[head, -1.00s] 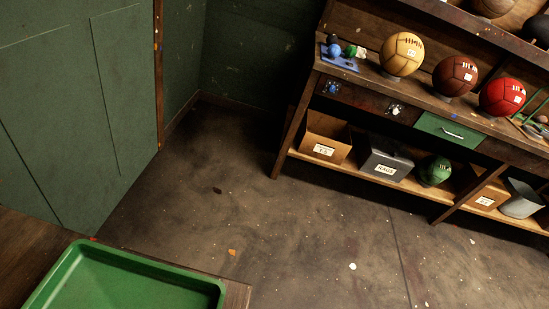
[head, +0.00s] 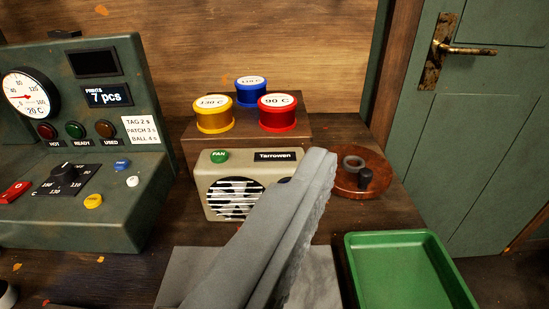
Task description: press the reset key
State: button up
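A green control unit (head: 95,225) stands on the bench at the left. On its sloping front are a black dial (head: 63,174), a red key (head: 14,192), a yellow key (head: 93,201) and a small white button (head: 133,181). The marking on the yellow key is too small to read, and I cannot make out the word reset on any key. The red key is near the left picture edge. My gripper does not show in the head view, so I cannot see its fingers or its distance from the keys.
Yellow (head: 214,118), red (head: 277,118) and blue (head: 250,93) tins stand behind. A green tray (head: 400,238) is at the lower right.

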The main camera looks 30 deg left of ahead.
aim_at(133, 181)
jog(key=u, duration=1.5)
